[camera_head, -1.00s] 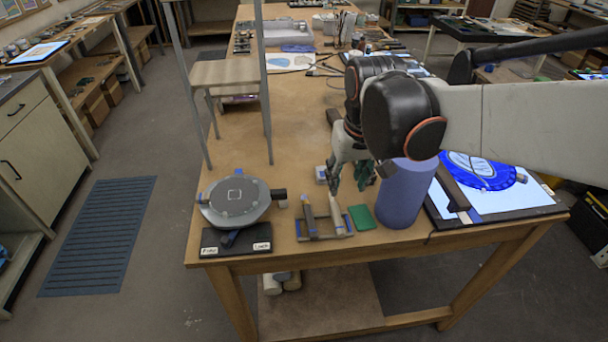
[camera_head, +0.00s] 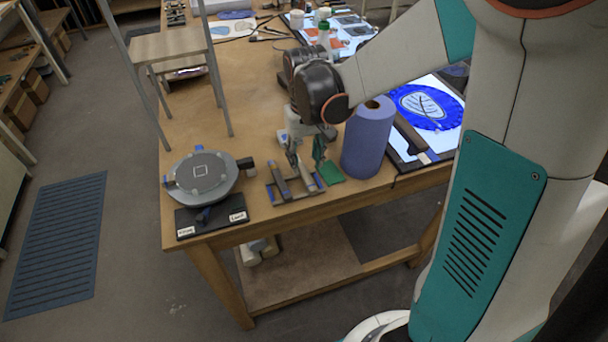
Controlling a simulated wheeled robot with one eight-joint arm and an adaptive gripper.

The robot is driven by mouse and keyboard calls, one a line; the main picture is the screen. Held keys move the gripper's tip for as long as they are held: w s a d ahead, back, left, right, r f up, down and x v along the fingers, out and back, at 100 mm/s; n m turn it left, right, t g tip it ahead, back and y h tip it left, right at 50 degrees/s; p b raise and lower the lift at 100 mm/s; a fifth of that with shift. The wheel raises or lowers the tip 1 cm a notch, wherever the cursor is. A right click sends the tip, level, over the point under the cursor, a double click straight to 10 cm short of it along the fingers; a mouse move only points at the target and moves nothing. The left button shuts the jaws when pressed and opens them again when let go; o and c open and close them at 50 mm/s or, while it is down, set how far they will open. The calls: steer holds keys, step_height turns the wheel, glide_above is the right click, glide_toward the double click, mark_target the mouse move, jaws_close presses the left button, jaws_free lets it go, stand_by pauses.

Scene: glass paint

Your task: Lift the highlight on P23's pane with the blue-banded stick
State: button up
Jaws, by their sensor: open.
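My gripper (camera_head: 306,152) is open, pointing down just above the far end of a small rack (camera_head: 291,199) at the table's front. The rack holds slim sticks: a darker one (camera_head: 279,182) on the left and a paler one (camera_head: 305,176) on the right. Blue shows on the rack area, but which stick has a blue band is too small to tell. The fingertips are close to the paler stick's far end; I cannot tell whether they touch it. A blue round glass pane (camera_head: 424,106) with a pale leaf shape lies on a lit panel at right. No P23 label is readable.
A blue paper roll (camera_head: 368,140) stands close right of my gripper. A green pad (camera_head: 330,173) lies beside the rack. A grey round turntable (camera_head: 201,176) and a black labelled plate (camera_head: 211,217) are at left. A dark bar (camera_head: 408,135) lies along the lit panel's left edge.

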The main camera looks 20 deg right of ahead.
mark_target(307, 175)
steer(key=shift+d+f+b, duration=0.15)
steer(key=shift+f+b, duration=0.9)
steer(key=shift+f, duration=2.05)
jaws_close()
